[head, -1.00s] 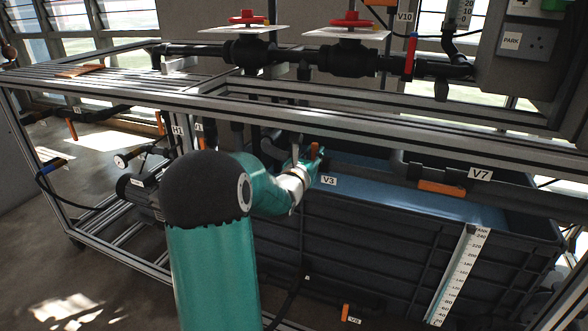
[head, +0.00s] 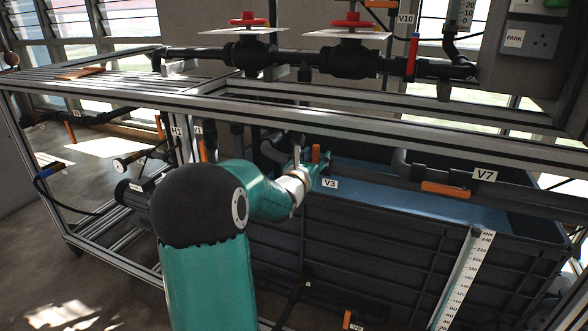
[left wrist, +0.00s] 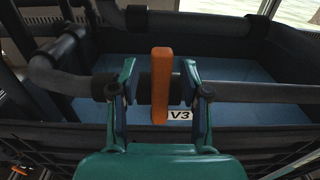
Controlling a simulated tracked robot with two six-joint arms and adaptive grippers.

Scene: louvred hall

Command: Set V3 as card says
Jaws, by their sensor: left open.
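The V3 valve has an orange lever handle (left wrist: 161,85) that stands upright on a dark horizontal pipe; its white V3 label (left wrist: 180,114) is just to the right of its lower end. In the head view the V3 handle (head: 316,154) shows as a small orange bar above the V3 label (head: 330,184). My left gripper (left wrist: 160,75) is open, with one finger on each side of the handle and a gap on both sides. In the head view my left gripper (head: 318,162) is at the handle, partly hidden by its own wrist. My right gripper and the card are not in view.
A dark tank (head: 390,245) with bluish water and a scale strip stands below the pipe. The V7 valve (head: 445,189) has its orange handle lying along the pipe. A metal frame rail (head: 400,140) crosses above. Red handwheels (head: 352,20) stand on top.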

